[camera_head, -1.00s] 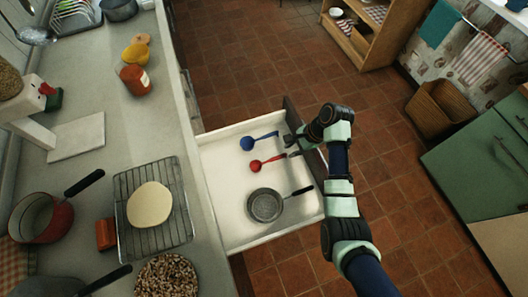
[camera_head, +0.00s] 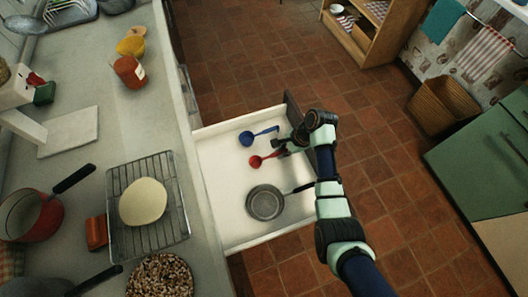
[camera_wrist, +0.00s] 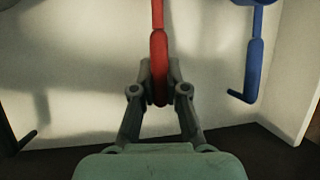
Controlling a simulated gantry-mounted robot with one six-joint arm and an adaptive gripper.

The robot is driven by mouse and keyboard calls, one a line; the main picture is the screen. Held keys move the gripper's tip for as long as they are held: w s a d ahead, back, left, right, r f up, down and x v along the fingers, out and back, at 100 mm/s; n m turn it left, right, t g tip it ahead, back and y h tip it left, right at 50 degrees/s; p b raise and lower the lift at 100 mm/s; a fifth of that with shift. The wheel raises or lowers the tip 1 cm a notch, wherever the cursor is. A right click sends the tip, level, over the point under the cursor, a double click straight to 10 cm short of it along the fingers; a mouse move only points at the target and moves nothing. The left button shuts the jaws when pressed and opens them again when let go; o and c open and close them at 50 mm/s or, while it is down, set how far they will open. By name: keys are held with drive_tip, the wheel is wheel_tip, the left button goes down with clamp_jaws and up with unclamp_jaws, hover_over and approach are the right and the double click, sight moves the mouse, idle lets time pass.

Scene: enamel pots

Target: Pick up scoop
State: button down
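A red scoop (camera_head: 256,161) lies in the open white drawer, its handle pointing right. A blue scoop (camera_head: 247,138) lies behind it, also with its handle to the right. My gripper (camera_head: 283,145) is at the handle end of the red scoop. In the wrist view the red handle (camera_wrist: 158,55) runs between the two fingertips of my gripper (camera_wrist: 160,84), which are drawn in close on both sides of it. The bowl of the red scoop is out of the wrist view. The blue handle (camera_wrist: 252,65) is apart, to the right.
A small grey pan (camera_head: 265,202) lies in the front of the drawer (camera_head: 222,190), its handle reaching toward my arm. The drawer walls surround these things. The counter (camera_head: 95,150) with a wire rack (camera_head: 165,232) is to the left. Tiled floor is open to the right.

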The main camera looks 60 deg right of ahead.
wheel_tip(320, 180, up, 20)
drive_tip(key=p, duration=0.8)
idle(0.7)
